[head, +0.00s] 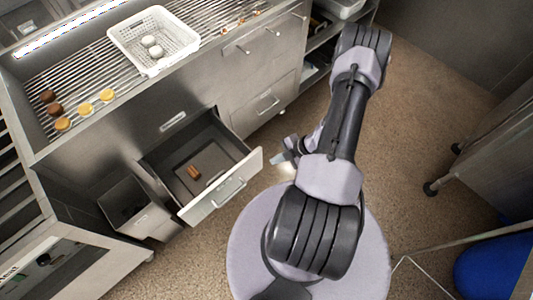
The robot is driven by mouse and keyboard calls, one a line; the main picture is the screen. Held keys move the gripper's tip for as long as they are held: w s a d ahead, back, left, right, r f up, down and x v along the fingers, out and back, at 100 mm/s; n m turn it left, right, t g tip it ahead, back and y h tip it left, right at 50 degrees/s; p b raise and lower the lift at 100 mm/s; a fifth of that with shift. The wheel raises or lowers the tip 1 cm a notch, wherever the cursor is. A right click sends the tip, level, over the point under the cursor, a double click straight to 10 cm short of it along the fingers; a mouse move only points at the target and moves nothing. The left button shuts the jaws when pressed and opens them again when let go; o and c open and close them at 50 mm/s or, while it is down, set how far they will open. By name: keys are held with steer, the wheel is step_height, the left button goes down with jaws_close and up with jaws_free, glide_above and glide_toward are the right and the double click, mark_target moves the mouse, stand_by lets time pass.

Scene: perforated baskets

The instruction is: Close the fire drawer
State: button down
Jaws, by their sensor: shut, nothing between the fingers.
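A metal drawer stands pulled out from the steel grill unit, and I take it to be the fire drawer. Its pale front panel (218,198) has a bar handle and faces my base. A few brown pieces (194,172) lie on the dark floor inside. My gripper (280,157) is shut and empty, just to the right of the front panel's right end. It is partly hidden by my arm, and I cannot tell whether it touches the panel.
A smaller open bin (128,205) stands left of the drawer. The grill top (98,70) holds a white perforated basket (155,42) and several round food pieces. A table leg (430,188) and a blue object (497,268) are at right. Carpet (410,120) between is clear.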

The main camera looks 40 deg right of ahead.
mark_target(249, 161)
steer(key=w+a+f+b, duration=0.1)
steer(key=w+f, duration=0.1)
steer(key=w+a+f+b, duration=0.1)
steer(key=w+f, duration=0.1)
steer(key=w, duration=0.1)
steer(key=w+a+f+b, duration=0.1)
steer(key=w+f+b, duration=0.1)
steer(key=w, duration=0.1)
steer(key=shift+f, duration=0.2)
steer(key=shift+s, duration=0.1)
steer(key=shift+w, duration=0.2)
